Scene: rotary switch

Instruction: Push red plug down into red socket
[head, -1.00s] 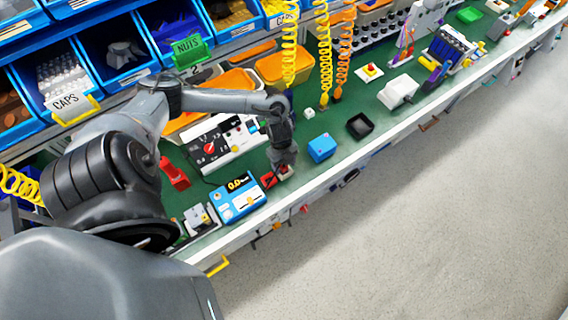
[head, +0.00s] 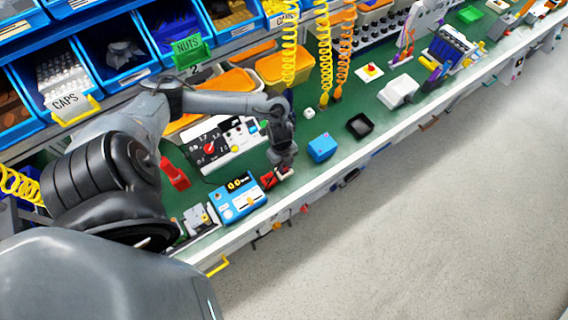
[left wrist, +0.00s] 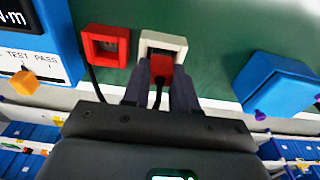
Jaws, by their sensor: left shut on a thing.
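My left gripper (left wrist: 160,88) is shut on the red plug (left wrist: 161,67), which shows between its two dark fingers with a black cable trailing. In the left wrist view the plug overlaps the front of a white square socket (left wrist: 178,44); I cannot tell whether they touch. The red socket (left wrist: 122,46), a square frame with a dark opening, lies just left of the white one, apart from the plug. In the head view the left gripper (head: 281,174) is low over the bench's front edge, beside the red socket (head: 267,180). My right gripper is not in view.
A blue torque meter (head: 238,199) stands left of the sockets, and a blue box (head: 321,148) to the right. A black tray (head: 360,126) lies farther right. A control panel with a red knob (head: 209,148) is behind. Green bench surface is free between them.

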